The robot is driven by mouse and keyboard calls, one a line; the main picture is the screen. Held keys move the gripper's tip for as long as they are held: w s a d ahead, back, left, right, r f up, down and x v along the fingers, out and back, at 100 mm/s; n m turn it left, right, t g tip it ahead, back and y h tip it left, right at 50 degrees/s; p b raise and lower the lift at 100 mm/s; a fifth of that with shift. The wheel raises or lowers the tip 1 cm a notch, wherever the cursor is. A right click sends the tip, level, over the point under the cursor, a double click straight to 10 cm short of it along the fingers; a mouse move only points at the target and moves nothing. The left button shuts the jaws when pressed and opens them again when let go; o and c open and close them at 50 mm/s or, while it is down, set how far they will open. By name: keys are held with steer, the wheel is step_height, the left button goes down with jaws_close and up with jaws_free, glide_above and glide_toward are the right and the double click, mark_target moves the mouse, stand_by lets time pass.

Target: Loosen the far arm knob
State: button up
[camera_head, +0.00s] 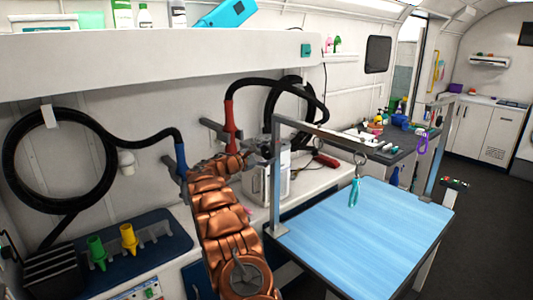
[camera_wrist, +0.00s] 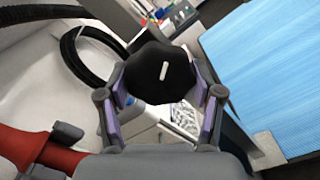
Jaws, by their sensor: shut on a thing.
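A black lobed knob (camera_wrist: 158,82) with a short white mark fills the middle of the wrist view. The mark leans slightly right at its top. My gripper (camera_wrist: 160,92) is shut on the knob, one finger at each side. In the head view my gripper (camera_head: 265,151) is at the near left post (camera_head: 276,185) of the grooming table, below the post's top. The knob is too small and covered to make out there.
A teal-handled tool (camera_head: 354,192) hangs from the bar above the blue table top (camera_head: 365,222). Black hoses (camera_head: 60,160) loop along the left wall. A grey-white machine (camera_head: 268,184) stands on the counter behind my gripper. The floor at right (camera_head: 490,230) is clear.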

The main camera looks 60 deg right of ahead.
steer(key=shift+f, duration=0.1)
steer(key=o, duration=1.1)
steer(key=shift+o, duration=0.2)
steer(key=v, duration=1.2)
steer(key=shift+w, duration=0.1)
